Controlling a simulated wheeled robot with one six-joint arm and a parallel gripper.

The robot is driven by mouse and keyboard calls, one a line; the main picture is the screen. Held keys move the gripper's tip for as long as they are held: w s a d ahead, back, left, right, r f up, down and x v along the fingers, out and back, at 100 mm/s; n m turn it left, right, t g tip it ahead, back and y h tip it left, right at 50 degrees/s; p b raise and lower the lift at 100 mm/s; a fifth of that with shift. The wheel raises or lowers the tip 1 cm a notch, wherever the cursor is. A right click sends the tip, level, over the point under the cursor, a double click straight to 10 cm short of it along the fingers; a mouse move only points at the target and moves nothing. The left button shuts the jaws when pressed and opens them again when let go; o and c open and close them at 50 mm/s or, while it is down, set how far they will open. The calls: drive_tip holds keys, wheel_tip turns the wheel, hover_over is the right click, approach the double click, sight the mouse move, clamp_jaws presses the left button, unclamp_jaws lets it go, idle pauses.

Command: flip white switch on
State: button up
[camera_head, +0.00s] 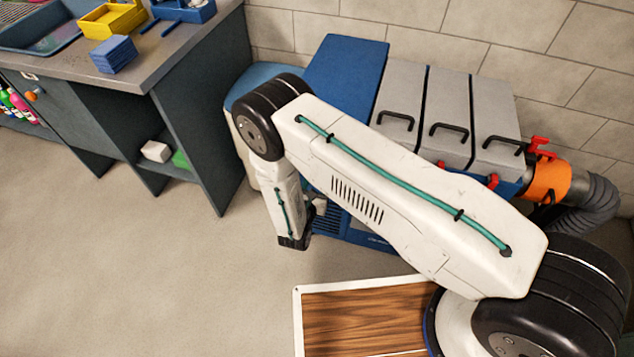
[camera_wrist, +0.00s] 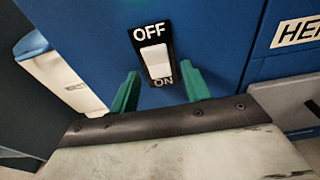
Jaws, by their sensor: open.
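The white switch (camera_wrist: 156,62) sits on a black plate marked OFF above and ON below, on a blue panel (camera_wrist: 90,35) in the wrist view. Which way the rocker is pressed, I cannot tell. My gripper (camera_wrist: 160,88) is open, with one green finger to each side of the switch's lower end. I see no contact with the switch. In the head view the blue machine (camera_head: 345,70) stands by the wall. My arm hides much of its front, and the switch does not show there.
A label (camera_wrist: 299,32) with cut-off lettering is right of the switch. Grey lidded units (camera_head: 440,115) with black handles and an orange hose collar (camera_head: 548,180) are on the machine's right. A workbench (camera_head: 165,50) stands at the left. The floor between is clear.

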drive_tip(key=v, duration=0.7)
drive_tip(key=shift+s, duration=0.25)
drive_tip(key=shift+a, duration=0.1)
drive_tip(key=s+d+r+m+g+h, duration=0.25)
drive_tip(key=d+r+m+g, duration=0.3)
drive_tip(key=r, duration=0.35)
drive_tip(key=s+d+r+m+g+h, duration=0.25)
drive_tip(key=d+r+m+g, duration=0.3)
drive_tip(key=r, duration=0.35)
drive_tip(key=s+d+r+m+g+h, duration=0.2)
drive_tip(key=s+d+r+m+g, duration=0.15)
drive_tip(key=r+m+g, duration=0.35)
drive_tip(key=s+d+r+m+t+y, duration=0.1)
drive_tip(key=s+d+r+m+y, duration=0.2)
drive_tip(key=r, duration=0.6)
drive_tip(key=s+d+r+m+t+y, duration=0.1)
drive_tip(key=s+d+r+m+y, duration=0.2)
drive_tip(key=s+r+m+y, duration=0.2)
drive_tip(key=s+d+r+m+t+y, duration=0.2)
drive_tip(key=s+d+r+m+y, duration=0.2)
drive_tip(key=s+r, duration=0.4)
wheel_tip(320, 180, up, 5)
drive_tip(key=shift+s+r+m+y, duration=0.1)
drive_tip(key=shift+s+m+y, duration=0.1)
drive_tip(key=shift+m+y, duration=0.5)
